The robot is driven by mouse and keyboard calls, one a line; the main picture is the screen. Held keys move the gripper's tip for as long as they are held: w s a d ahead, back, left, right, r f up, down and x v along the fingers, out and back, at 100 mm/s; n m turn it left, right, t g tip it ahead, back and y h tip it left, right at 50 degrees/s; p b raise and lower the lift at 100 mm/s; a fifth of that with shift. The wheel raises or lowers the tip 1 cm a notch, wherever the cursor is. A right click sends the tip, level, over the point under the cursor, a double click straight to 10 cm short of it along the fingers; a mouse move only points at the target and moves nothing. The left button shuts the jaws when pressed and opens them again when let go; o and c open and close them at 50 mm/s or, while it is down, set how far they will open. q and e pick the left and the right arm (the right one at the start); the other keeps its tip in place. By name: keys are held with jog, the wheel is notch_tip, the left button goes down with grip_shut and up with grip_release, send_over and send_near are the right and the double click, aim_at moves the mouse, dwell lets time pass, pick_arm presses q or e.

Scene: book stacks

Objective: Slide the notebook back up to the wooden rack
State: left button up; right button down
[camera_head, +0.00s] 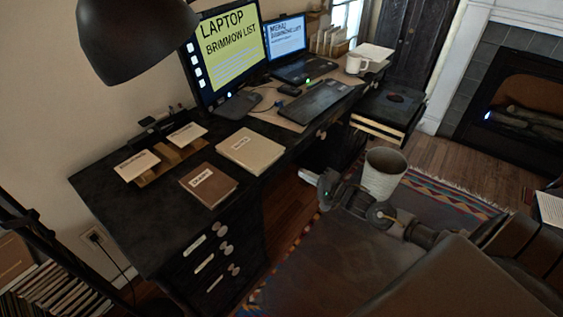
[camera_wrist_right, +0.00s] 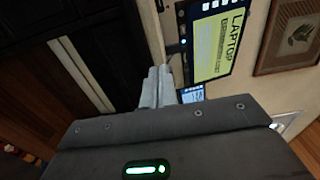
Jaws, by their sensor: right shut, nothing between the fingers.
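A brown notebook (camera_head: 208,185) with a white label lies flat near the desk's front edge. A larger beige book (camera_head: 250,151), also labelled, lies just to its right; I cannot tell by label which one is meant. The wooden rack (camera_head: 170,160), holding pale cards, stands behind and left of the brown notebook, with a gap between them. My right gripper (camera_head: 308,178) is in front of the desk, to the right of both books and apart from them. Its fingers are together and empty in the right wrist view (camera_wrist_right: 158,86). My left gripper is not in view.
A black lamp head (camera_head: 140,40) hangs over the desk's left end. A monitor (camera_head: 232,45), keyboards (camera_head: 325,98) and a mug (camera_head: 356,63) stand farther right. A grey bin (camera_head: 383,174) stands behind my right arm. Bare desk (camera_head: 125,215) lies left of the brown notebook.

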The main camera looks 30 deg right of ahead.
aim_at(274, 158)
jog(key=x, duration=1)
jog(key=shift+w+p, duration=0.1)
jog(key=shift+p, duration=0.2)
jog(key=b+x, duration=0.1)
jog(key=x, duration=0.5)
jog(key=shift+d+b, duration=0.1)
jog(key=shift+b, duration=0.3)
